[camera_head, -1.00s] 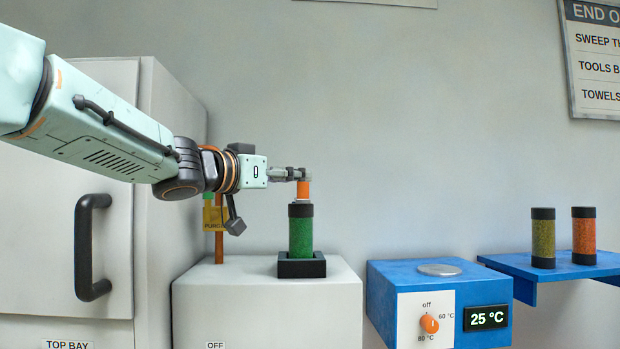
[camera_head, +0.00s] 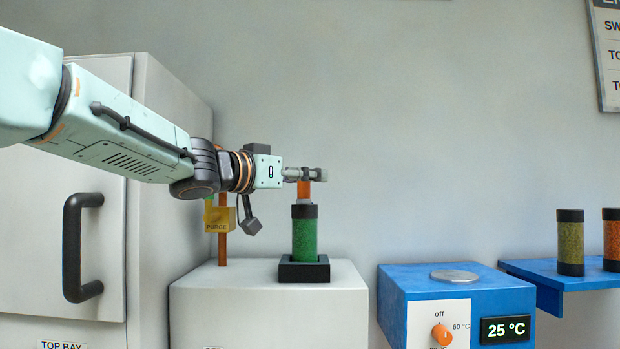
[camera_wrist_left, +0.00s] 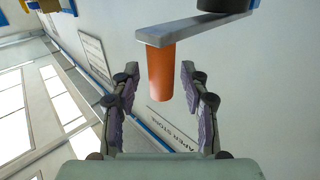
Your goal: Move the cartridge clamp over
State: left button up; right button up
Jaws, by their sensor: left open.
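The clamp's orange handle (camera_head: 305,188) stands above the black-capped green cartridge (camera_head: 304,238) in the head view. The cartridge is upright in a black square holder on the grey cabinet. My left gripper (camera_head: 314,174) is at the handle's upper part, coming from the left. In the left wrist view the orange handle (camera_wrist_left: 161,72) joins a grey clamp bar (camera_wrist_left: 195,27), with a black cylinder end beyond it. The open left fingers (camera_wrist_left: 161,98) lie on either side of the handle, with gaps visible. My right gripper is not in view.
A yellow PURGE tag (camera_head: 219,219) hangs on an orange post behind my left wrist. A blue heater box (camera_head: 395,305) reads 25 °C. A blue shelf (camera_head: 535,277) holds two more cartridges. A tall cabinet (camera_head: 165,180) with a black handle is at left.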

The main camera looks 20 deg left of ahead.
pick_arm(q)
jog(key=shift+w+a+f, duration=0.2)
jog(key=shift+w, duration=0.25)
jog(key=shift+s+d+r, duration=0.25)
jog(key=shift+s+r, duration=0.05)
jog(key=shift+s, duration=0.4)
jog(key=c, duration=0.4)
jog(key=shift+c, duration=0.5)
jog(key=shift+w+a+f, duration=0.15)
jog(key=shift+w, duration=0.1)
jog(key=c, duration=0.3)
grip_shut()
jog(key=shift+f, duration=0.1)
